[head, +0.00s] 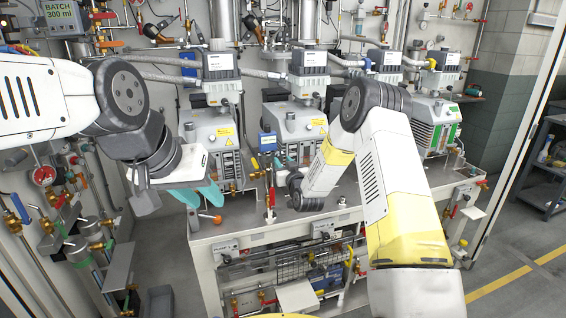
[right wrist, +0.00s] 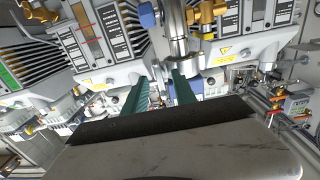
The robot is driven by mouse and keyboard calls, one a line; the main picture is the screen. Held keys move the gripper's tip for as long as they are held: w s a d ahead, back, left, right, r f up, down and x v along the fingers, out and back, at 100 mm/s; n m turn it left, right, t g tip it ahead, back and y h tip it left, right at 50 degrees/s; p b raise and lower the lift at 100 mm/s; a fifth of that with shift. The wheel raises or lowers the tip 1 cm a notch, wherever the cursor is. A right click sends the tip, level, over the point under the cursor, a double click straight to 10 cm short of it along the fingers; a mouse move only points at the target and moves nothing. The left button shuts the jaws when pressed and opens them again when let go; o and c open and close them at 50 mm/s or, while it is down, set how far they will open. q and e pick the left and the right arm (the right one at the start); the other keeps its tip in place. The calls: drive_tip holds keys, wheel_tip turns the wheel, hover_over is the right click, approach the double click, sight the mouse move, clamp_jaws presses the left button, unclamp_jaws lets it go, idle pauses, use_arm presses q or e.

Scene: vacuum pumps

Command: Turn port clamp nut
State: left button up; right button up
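Several vacuum pumps stand in a row on a metal bench, including a middle pump (head: 300,125) and a left pump (head: 217,135). In the right wrist view a vertical metal port pipe (right wrist: 176,28) with a round flange (right wrist: 183,64) is just beyond my right gripper (right wrist: 158,92). Its two teal fingers are apart, with nothing seen held between them. Brass fittings (right wrist: 206,13) are beside the pipe; I cannot tell which part is the clamp nut. My left gripper (head: 198,193) has its teal fingers apart and empty, over the bench's left front corner.
The bench (head: 262,222) carries red-handled valves (head: 270,198) close to my right arm. Pipes and hoses crowd the wall behind the pumps. A valve panel (head: 75,240) is at the left. A dark shelf (head: 545,190) is at the right, with open floor in front.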

drive_tip(key=shift+s+d, duration=0.2)
drive_tip(key=shift+s, duration=0.45)
drive_tip(key=shift+v, duration=2.95)
drive_tip(key=shift+r, duration=0.1)
